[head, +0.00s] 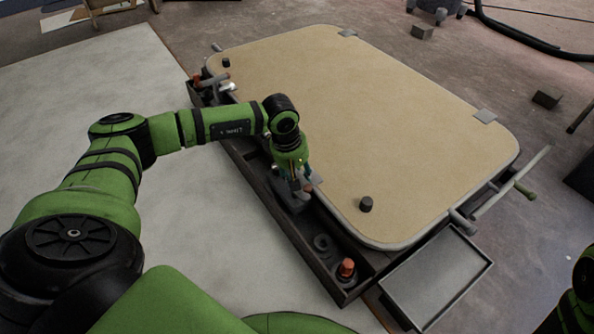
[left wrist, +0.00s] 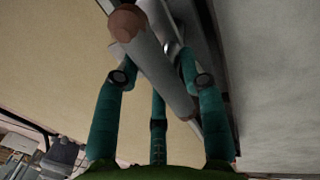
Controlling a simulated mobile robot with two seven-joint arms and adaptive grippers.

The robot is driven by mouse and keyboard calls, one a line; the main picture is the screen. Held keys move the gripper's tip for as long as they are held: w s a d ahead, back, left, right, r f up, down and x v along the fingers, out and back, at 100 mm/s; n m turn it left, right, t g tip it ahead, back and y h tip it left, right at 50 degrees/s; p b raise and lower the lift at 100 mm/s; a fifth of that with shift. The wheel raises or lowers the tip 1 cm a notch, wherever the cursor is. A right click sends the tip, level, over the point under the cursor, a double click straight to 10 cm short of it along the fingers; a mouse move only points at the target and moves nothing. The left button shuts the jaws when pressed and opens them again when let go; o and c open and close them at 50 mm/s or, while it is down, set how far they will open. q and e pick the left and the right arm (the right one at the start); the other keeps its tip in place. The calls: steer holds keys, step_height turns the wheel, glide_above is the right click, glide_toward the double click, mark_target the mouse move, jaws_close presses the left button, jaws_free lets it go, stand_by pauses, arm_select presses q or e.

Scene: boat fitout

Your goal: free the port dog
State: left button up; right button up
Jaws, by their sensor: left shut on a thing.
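A large tan hatch panel (head: 350,120) with a grey rim lies flat. My left gripper (head: 297,184) is at its near left edge, pointing down. In the left wrist view the teal fingers of this gripper (left wrist: 161,78) are closed around a grey lever (left wrist: 155,65) with a brown rounded end (left wrist: 126,23). The brown end also shows beside the fingers in the head view (head: 308,188). I take this lever to be the port dog; its pivot is hidden. My right gripper is not in view.
A dark tray (head: 325,275) along the near edge holds a ring (head: 322,243) and an orange-topped item (head: 346,268). A grey lever (head: 216,80) stands at the far left corner. A bar with a green grip (head: 524,190) and a flat grey tray (head: 435,278) lie right.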

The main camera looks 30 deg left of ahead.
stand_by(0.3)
arm_select(q)
steer(key=o, duration=1.2)
steer(key=shift+f, duration=0.1)
steer(key=shift+c, duration=0.2)
step_height(320, 180, up, 12)
steer(key=s, duration=0.2)
steer(key=shift+a, duration=0.45)
